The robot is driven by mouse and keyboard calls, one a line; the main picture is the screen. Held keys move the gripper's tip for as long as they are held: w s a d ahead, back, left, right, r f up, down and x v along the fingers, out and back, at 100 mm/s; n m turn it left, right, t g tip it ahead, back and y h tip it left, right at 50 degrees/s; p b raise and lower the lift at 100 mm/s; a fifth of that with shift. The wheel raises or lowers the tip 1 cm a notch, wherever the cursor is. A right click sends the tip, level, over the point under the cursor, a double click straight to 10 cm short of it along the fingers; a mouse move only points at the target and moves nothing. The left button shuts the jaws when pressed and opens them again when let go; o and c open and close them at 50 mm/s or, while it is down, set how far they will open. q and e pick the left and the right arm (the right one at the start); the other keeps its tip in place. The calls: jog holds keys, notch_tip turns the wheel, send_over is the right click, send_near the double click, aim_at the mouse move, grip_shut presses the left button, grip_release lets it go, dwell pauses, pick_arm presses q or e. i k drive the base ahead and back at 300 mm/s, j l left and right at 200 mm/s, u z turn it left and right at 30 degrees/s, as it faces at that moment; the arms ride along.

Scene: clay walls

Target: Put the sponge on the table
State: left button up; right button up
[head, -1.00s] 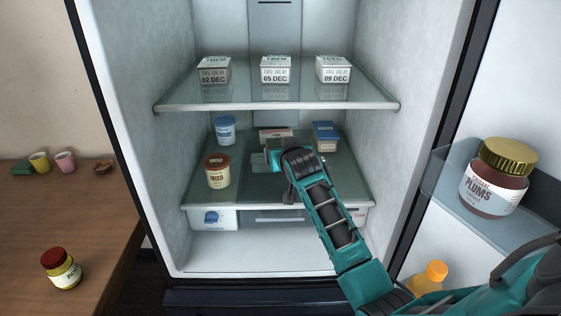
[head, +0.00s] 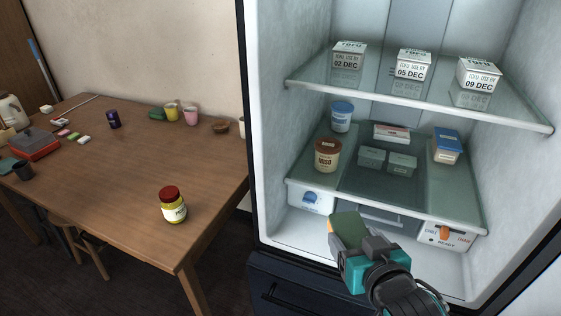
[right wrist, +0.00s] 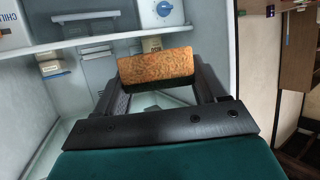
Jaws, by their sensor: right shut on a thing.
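My right gripper (head: 362,243) is in front of the open fridge, below its lower glass shelf. It is shut on the sponge (head: 347,229), which has a dark green side and an orange-tan side. In the right wrist view the sponge (right wrist: 156,66) sits between the two fingers, its porous orange face toward the camera. The wooden table (head: 120,200) stands to the left of the fridge, apart from the gripper. My left gripper is not in view.
A jar with a red lid (head: 173,205) stands near the table's right front. Cups (head: 190,115), a bowl (head: 220,126) and a red box (head: 34,144) stand farther back. The table's middle is clear. The fridge's left wall (head: 262,130) edge lies between gripper and table.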

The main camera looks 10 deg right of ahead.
aim_at(126, 205)
jog(key=i+j+z, duration=0.1)
jog(key=j, duration=0.6)
jog(key=i+j+z, duration=0.1)
jog(key=j, duration=0.65)
jog(key=i+j+z, duration=0.1)
jog(key=i+j, duration=0.15)
jog(key=j, duration=0.5)
jog(key=i+j+z, duration=0.1)
jog(key=j, duration=0.6)
jog(key=j+z, duration=0.1)
jog(key=j, duration=0.65)
